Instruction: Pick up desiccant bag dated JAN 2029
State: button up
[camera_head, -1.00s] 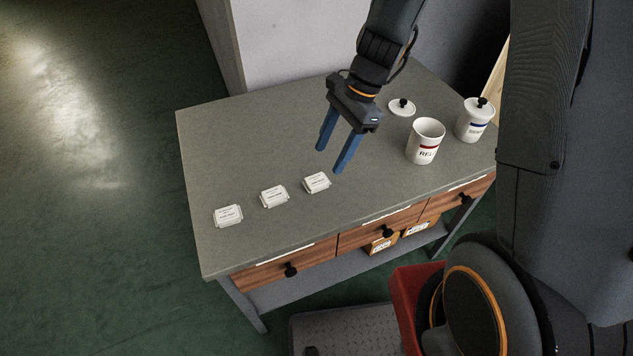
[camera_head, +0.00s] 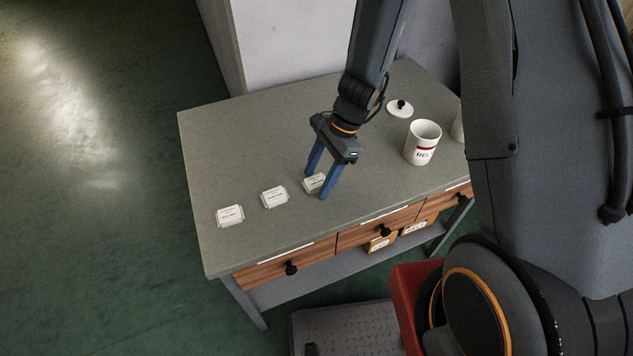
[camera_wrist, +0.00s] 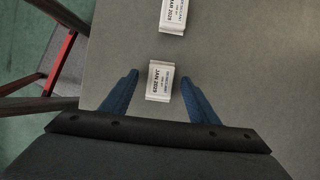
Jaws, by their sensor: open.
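The desiccant bag marked JAN 2029 (camera_wrist: 160,80) is a small white packet lying on the grey tabletop in the wrist view. In the head view it is the rightmost of three bags (camera_head: 313,183), partly hidden by a finger. My gripper (camera_head: 314,186) is open, with its blue fingers around this bag's position. In the wrist view the fingertips (camera_wrist: 159,72) stand either side of the bag with gaps, not touching it. A second bag (camera_wrist: 173,15), marked with a date ending 2029, lies beyond it. In the head view the middle bag (camera_head: 274,197) and left bag (camera_head: 230,216) have unreadable labels.
A white open jar (camera_head: 422,143) with a red band and a lid (camera_head: 400,109) stand at the right of the table (camera_head: 225,135). Another jar is mostly hidden behind my arm. Drawers with black knobs run along the front. The table's left rear is clear.

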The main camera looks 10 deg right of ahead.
jog(key=c, duration=1.1)
jog(key=shift+c, duration=0.2)
jog(key=shift+r, duration=0.1)
